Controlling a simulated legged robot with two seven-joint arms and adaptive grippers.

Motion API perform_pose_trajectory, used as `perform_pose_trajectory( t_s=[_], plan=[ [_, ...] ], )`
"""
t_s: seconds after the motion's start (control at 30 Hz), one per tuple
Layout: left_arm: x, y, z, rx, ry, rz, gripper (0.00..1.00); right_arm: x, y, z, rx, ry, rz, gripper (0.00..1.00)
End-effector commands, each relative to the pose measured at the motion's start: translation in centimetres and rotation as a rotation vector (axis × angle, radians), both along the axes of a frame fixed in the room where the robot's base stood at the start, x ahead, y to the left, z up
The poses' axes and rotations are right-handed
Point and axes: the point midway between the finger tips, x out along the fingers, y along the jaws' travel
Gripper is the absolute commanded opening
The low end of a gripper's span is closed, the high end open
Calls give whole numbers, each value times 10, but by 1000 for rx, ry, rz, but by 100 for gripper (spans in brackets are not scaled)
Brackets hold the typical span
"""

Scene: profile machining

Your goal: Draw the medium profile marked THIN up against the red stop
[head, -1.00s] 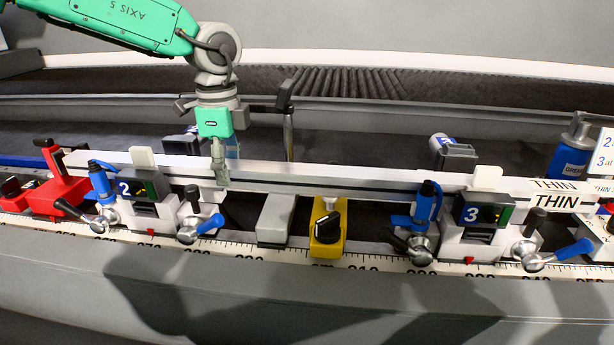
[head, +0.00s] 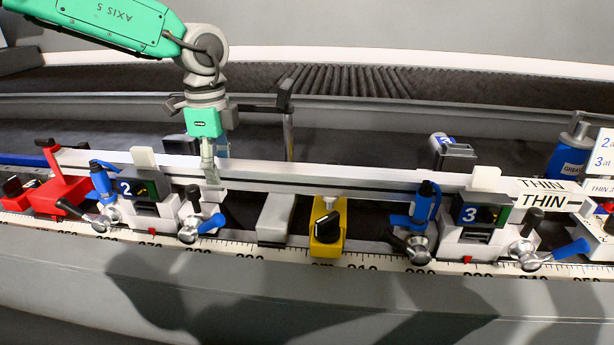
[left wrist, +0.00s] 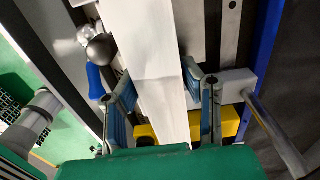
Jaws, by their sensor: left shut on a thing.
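The long white profile marked THIN (head: 320,178) lies across clamp block 2 (head: 145,190) and clamp block 3 (head: 480,214). Its THIN labels are at its right end. My left gripper (head: 210,175) comes down from above and is shut on the profile, just right of block 2. In the left wrist view its fingers (left wrist: 163,98) stand on either side of the white profile (left wrist: 150,50). The red stop (head: 64,184) stands at the far left. The profile's left end is close to its upright; I cannot tell whether they touch.
A yellow block with a black knob (head: 327,228) and a grey block (head: 276,218) sit between the clamp blocks. A scale (head: 290,256) runs along the front edge. A blue grease bottle (head: 570,152) stands at the back right.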

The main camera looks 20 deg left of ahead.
Motion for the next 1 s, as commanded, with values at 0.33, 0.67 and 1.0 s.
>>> perform_pose_trajectory(
  t_s=[0.33, 0.67, 1.0],
  plan=[
    [0, 1, 0, 3, 0, 1, 59, 0, 0, 0, 0, 0, 0, 40],
    [1, 1, 16, 3, 0, 2, 59, -2, 0, 0, 0, -2, 0, 40],
    [2, 2, 87, 2, -3, 2, 59, -2, 0, 0, 0, -2, 0, 40]
  ],
)
